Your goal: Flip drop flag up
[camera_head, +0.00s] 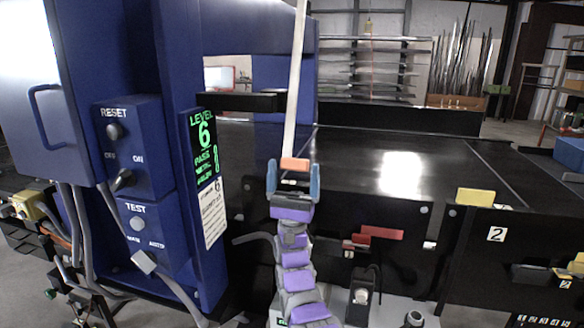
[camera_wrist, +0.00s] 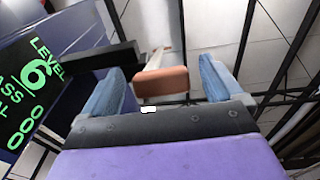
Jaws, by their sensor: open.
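A long pale bar with an orange end block (camera_head: 295,163) rises from my gripper to the top edge in the head view; its upper end is out of view. It looks like the drop flag, but I cannot be sure. My gripper (camera_head: 293,180) is open, pointing up, with its blue fingers either side of the orange block.
A blue control cabinet (camera_head: 150,80) with a level display (camera_head: 204,150) stands close on the left. The black conveyor (camera_head: 360,170) spans the middle and right. A red bar (camera_head: 381,233) and yellow tab (camera_head: 475,197) are on its front side. A black bracket (camera_head: 235,102) juts from the cabinet.

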